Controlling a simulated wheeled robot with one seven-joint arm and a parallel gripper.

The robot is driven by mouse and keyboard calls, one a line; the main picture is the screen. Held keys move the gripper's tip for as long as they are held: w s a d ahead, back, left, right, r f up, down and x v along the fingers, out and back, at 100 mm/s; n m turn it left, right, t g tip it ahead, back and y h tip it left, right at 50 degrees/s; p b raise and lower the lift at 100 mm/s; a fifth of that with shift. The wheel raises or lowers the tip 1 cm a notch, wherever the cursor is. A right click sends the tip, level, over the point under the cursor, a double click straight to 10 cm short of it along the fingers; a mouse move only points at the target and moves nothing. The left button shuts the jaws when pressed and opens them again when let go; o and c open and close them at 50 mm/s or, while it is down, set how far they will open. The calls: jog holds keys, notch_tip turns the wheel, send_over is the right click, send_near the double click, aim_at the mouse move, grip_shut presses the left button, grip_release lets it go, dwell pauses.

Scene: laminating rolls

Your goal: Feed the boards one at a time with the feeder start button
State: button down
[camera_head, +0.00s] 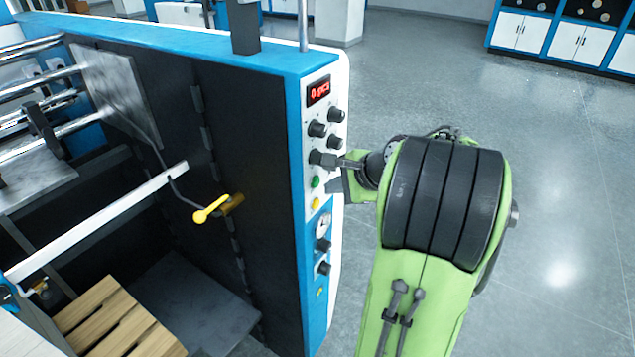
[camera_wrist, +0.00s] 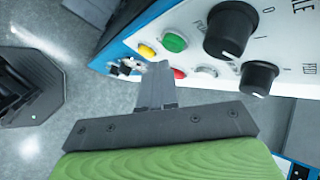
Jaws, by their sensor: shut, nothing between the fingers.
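The control panel (camera_head: 330,140) is on the end of the blue and white machine. In the head view it has a green button (camera_head: 315,182) and a yellow button (camera_head: 315,204) below the black knobs. In the wrist view the green button (camera_wrist: 174,42), a yellow button (camera_wrist: 146,49) and a red button (camera_wrist: 179,73) are near my gripper (camera_wrist: 159,68). My gripper is shut and empty, its tips close to the red button; I cannot tell whether they touch the panel. My gripper (camera_head: 331,186) is beside the panel in the head view. I cannot make out which button is the feeder start, nor the boards.
A red display (camera_head: 318,91) tops the panel. Black knobs (camera_wrist: 231,30) stick out near my gripper. A yellow-handled lever (camera_head: 211,208) is on the machine's dark side. Wooden slats (camera_head: 105,315) lie low at the left. Open floor (camera_head: 560,210) is at the right.

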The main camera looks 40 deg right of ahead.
jog(key=shift+w, duration=0.1)
dwell(0.4)
jog(key=shift+w+a+p, duration=0.15)
jog(key=shift+w+p, duration=0.15)
jog(key=shift+w, duration=0.05)
jog(key=shift+w+a, duration=0.15)
jog(key=shift+w, duration=0.25)
dwell(0.5)
jog(key=shift+s, duration=0.1)
jog(key=shift+s+d+p, duration=0.25)
jog(key=shift+s+p, duration=0.05)
jog(key=shift+s, duration=0.4)
